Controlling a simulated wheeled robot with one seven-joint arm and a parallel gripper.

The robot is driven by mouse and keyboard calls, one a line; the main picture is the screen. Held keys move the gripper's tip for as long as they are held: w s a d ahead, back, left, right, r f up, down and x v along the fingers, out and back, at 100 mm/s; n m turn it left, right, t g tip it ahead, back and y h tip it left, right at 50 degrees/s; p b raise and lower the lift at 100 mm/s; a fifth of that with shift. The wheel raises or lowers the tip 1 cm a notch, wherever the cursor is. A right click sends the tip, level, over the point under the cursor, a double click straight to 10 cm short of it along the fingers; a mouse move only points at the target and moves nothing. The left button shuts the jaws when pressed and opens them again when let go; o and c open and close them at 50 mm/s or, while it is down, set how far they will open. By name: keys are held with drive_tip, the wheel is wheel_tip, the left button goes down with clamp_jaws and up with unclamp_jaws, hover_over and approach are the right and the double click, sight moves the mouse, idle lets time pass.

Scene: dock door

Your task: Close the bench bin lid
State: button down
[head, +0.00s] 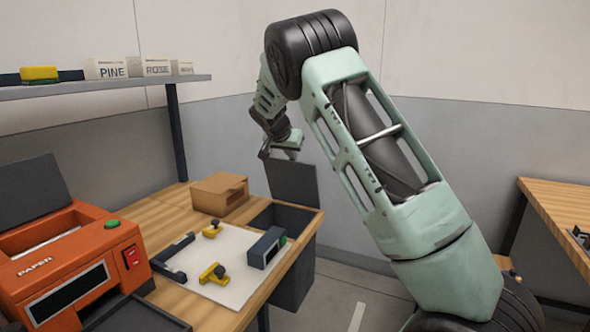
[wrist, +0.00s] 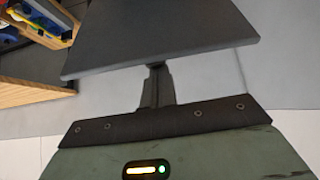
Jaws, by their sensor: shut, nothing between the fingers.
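The bench bin (head: 296,280) is a dark grey box let into the right end of the wooden bench, its top opening showing. Its flat dark lid (head: 293,181) stands raised, nearly upright, at the back of the opening. My gripper (head: 290,155) is at the lid's upper edge in the head view, shut and empty. In the wrist view the lid (wrist: 155,35) fills the upper middle, and my gripper (wrist: 156,72) has its shut fingertips at the lid's near edge. I cannot tell whether they touch it.
An orange paper machine (head: 75,265) stands on the bench at left. A cardboard box (head: 220,193) and a white mat (head: 215,290) with yellow and dark items lie beside the bin. A shelf (head: 100,88) hangs above. Another wooden table (head: 565,205) is at right.

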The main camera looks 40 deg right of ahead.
sight(286, 164)
drive_tip(key=shift+t+h, duration=0.5)
drive_tip(key=shift+h, duration=0.4)
drive_tip(key=a+b, duration=0.1)
drive_tip(key=b, duration=0.2)
drive_tip(key=s+a+f+b, duration=0.1)
drive_tip(key=b, duration=0.2)
drive_tip(key=a+f+b, duration=0.1)
drive_tip(key=b, duration=0.2)
drive_tip(key=shift+s+a, duration=0.15)
drive_tip(key=shift+a, duration=0.05)
drive_tip(key=a+b, duration=0.1)
drive_tip(key=b, duration=0.2)
drive_tip(key=a+f+h+b, duration=0.1)
drive_tip(key=b, duration=0.2)
drive_tip(key=s+a+b, duration=0.1)
drive_tip(key=b, duration=0.2)
drive_tip(key=shift+s+f+t+h+b, duration=0.1)
drive_tip(key=shift+f+t+h+b, duration=0.2)
drive_tip(key=shift+f+h+b, duration=0.1)
drive_tip(key=s+a+f+t+h+b, duration=0.1)
drive_tip(key=a+f+b, duration=0.4)
drive_tip(key=b, duration=1.7)
drive_tip(key=s+a+h, duration=0.1)
drive_tip(key=h, duration=0.1)
drive_tip(key=shift+s+t+h+b, duration=0.3)
drive_tip(key=shift+s+h+b, duration=0.05)
drive_tip(key=shift+h+b, duration=0.05)
drive_tip(key=shift+a+f, duration=0.1)
